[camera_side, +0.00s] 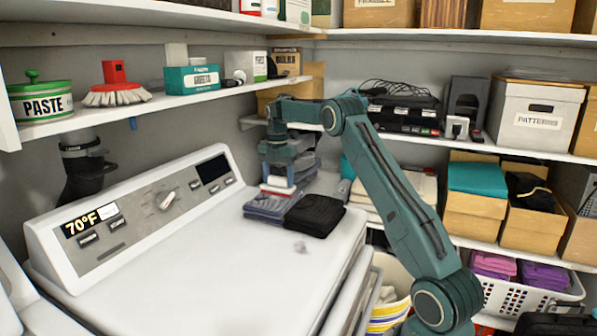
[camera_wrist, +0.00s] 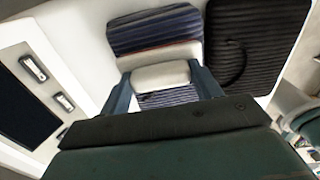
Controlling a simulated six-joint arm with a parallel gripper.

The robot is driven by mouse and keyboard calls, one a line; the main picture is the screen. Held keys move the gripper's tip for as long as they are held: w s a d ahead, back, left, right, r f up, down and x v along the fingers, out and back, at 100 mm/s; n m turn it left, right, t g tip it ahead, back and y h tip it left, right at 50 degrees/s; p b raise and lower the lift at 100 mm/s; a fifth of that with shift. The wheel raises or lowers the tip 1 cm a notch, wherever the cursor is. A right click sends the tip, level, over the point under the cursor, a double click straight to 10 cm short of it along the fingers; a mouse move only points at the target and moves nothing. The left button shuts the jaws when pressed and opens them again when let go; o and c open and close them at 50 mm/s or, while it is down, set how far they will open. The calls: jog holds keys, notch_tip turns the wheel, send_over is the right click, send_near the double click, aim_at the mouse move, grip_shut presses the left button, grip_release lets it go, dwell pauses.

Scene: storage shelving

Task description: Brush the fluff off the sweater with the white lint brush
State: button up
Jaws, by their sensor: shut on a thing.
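My gripper (camera_side: 277,178) is shut on the white lint brush (camera_wrist: 160,75), a pale block with a reddish edge, which also shows in the side view (camera_side: 277,188). My gripper points down over a folded blue-purple striped garment (camera_side: 265,207) on the white machine top. The brush is over this garment, at or just above its surface; I cannot tell if they touch. A folded black ribbed garment (camera_side: 315,215) lies to its right and shows in the wrist view (camera_wrist: 255,40). I cannot tell which one is the sweater.
The washing machine's control panel (camera_side: 150,205) rises at the left. A shelf (camera_side: 160,104) above it holds a paste tub (camera_side: 42,105), a red brush (camera_side: 115,90) and boxes. More folded cloth stands behind my gripper. The machine top's front is mostly clear.

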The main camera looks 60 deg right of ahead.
jog(key=shift+d, duration=1.3)
jog(key=shift+s+a, duration=0.15)
jog(key=shift+a, duration=3.6)
jog(key=shift+w+d, duration=0.15)
jog(key=shift+w, duration=0.1)
jog(key=shift+w+d, duration=0.1)
jog(key=shift+d, duration=3.45)
jog(key=shift+a, duration=3.7)
notch_tip(320, 180, up, 8)
